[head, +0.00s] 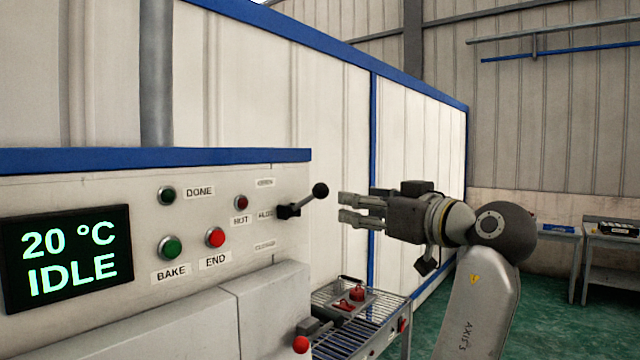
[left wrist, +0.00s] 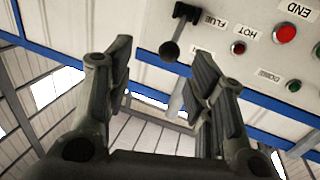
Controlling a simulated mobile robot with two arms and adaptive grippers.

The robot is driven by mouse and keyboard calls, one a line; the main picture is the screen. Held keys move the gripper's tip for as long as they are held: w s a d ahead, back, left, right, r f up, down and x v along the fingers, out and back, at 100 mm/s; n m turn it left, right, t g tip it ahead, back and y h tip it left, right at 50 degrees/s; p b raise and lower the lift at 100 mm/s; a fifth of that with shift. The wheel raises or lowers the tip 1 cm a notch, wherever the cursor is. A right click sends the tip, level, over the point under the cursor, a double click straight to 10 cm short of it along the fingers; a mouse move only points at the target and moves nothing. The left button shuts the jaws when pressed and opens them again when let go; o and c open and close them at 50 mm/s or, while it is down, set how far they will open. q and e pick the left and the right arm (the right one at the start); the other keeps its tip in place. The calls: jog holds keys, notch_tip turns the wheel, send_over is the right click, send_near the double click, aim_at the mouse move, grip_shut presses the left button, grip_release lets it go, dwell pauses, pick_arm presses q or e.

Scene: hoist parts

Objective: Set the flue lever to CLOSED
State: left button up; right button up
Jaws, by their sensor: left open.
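The flue lever (head: 303,202) is a black handle with a round knob, on the right end of the white control panel. It tilts up and outward, toward the upper label (head: 265,183), which is too blurred to read. The CLOSED label (head: 265,246) is below it. My left gripper (head: 346,207) is open and empty, its fingers pointing at the panel just right of the knob, apart from it. In the left wrist view the panel is upside down and the lever (left wrist: 171,47) shows beyond the gap between the open fingers (left wrist: 163,62). My right gripper is out of view.
The panel has a display (head: 68,257) reading 20 °C IDLE, a green BAKE button (head: 170,247), a red END button (head: 215,237), and DONE and HOT lamps. Below my gripper, a roller conveyor (head: 365,335) bears a tray (head: 372,301) with red parts.

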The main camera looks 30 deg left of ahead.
aim_at(325, 190)
pick_arm(q)
jog(key=shift+n+g, duration=0.3)
jog(key=shift+n, duration=0.1)
jog(key=p+x, duration=0.2)
jog(key=x, duration=0.1)
jog(key=s+r+p+x, duration=0.1)
jog(key=x, duration=0.2)
jog(key=r+p+x, duration=0.1)
jog(key=p+x, duration=0.1)
jog(key=x, duration=0.1)
jog(key=shift+a+p, duration=0.3)
jog(key=shift+a, duration=0.35)
jog(key=shift+w+a+f, duration=0.2)
jog(key=shift+a, duration=0.15)
jog(key=c, duration=0.9)
grip_shut()
